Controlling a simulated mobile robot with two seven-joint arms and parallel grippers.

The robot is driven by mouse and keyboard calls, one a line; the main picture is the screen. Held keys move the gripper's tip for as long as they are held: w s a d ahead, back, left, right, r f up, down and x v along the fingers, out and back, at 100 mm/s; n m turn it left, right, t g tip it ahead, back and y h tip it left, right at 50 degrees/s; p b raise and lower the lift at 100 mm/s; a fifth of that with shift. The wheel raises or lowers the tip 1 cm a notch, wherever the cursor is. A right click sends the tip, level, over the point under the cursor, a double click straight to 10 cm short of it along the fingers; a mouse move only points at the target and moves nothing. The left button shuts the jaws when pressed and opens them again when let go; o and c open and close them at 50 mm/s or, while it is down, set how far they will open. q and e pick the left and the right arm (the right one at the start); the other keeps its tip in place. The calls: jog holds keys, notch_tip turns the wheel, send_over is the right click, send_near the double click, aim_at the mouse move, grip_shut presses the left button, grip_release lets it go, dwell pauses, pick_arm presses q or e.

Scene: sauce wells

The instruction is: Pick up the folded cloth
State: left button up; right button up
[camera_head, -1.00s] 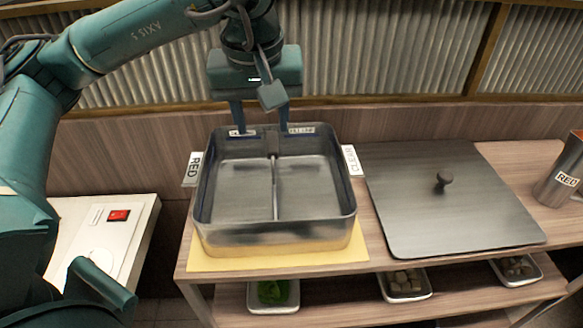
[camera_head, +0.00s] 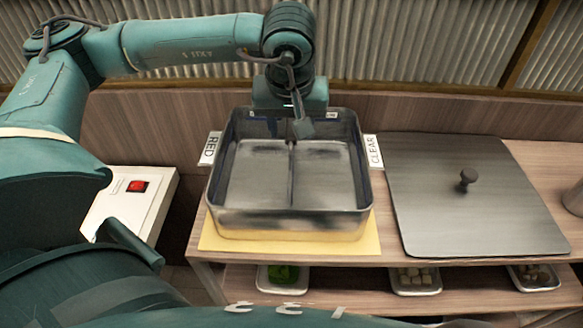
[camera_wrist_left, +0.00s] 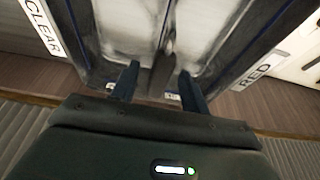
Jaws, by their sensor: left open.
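No folded cloth shows clearly in either view. A flat yellow sheet (camera_head: 225,240) lies under the divided metal pan (camera_head: 290,222); I cannot tell whether it is cloth or a mat. My left gripper (camera_head: 290,98) is at the pan's far wall, its fingers mostly hidden in the head view. My right gripper is not in view.
RED (camera_head: 210,149) and CLEAR (camera_head: 374,151) labels flank the pan. A flat metal lid (camera_head: 470,220) with a knob lies at right. Trays of greens (camera_head: 283,278) and pale cubes (camera_head: 416,280) sit on the lower shelf. A red switch (camera_head: 138,186) is on a white box at left.

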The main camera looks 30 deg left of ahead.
pick_arm(q)
jog(key=shift+x, duration=1.45)
jog(key=shift+c, duration=0.4)
grip_shut()
jog(key=shift+w+r, duration=0.1)
jog(key=shift+r, duration=0.05)
